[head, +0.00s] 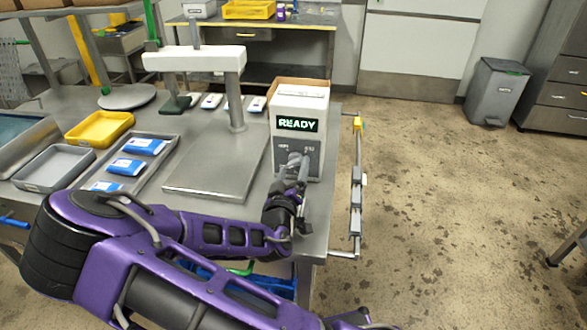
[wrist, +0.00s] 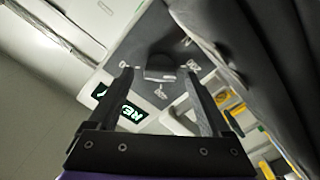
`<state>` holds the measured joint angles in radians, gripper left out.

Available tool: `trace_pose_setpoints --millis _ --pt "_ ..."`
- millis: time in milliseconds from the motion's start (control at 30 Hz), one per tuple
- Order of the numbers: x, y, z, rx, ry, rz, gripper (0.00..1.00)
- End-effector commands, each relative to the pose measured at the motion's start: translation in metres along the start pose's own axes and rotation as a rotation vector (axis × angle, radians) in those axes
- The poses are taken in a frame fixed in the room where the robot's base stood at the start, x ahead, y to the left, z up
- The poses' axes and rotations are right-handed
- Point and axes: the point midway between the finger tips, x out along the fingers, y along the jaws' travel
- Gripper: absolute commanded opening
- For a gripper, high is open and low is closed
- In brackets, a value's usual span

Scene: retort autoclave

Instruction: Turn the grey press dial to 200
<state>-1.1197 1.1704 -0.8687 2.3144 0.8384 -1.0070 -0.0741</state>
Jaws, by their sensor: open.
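The grey press dial (head: 294,158) is on the front panel of a white control box whose green display (head: 297,124) reads READY. My gripper (head: 293,178) is at the front of this panel and hides part of the dial in the head view. In the wrist view the dark grey dial (wrist: 160,68) shows between the two fingertips of my open gripper (wrist: 160,78). I cannot tell whether the fingers touch it.
A white press frame (head: 236,105) and its metal plate (head: 207,178) stand left of the box. A tray with blue packets (head: 127,166), a yellow tray (head: 99,128) and a grey tray (head: 54,168) lie further left. A rail (head: 356,200) runs beside the table's right edge; floor beyond is clear.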

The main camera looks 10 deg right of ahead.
Motion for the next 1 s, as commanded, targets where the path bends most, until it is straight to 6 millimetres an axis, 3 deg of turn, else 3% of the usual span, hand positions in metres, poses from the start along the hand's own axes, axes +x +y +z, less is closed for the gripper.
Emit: trace_pose_setpoints --millis 400,833,1000 --pt "0.0081 -0.0002 0.0002 0.000 -0.001 -0.001 0.81" --pt "0.0078 -0.0002 0.0001 0.000 0.000 -0.001 0.03" --pt "0.0076 -0.0004 0.0003 -0.035 0.000 -0.001 0.00"
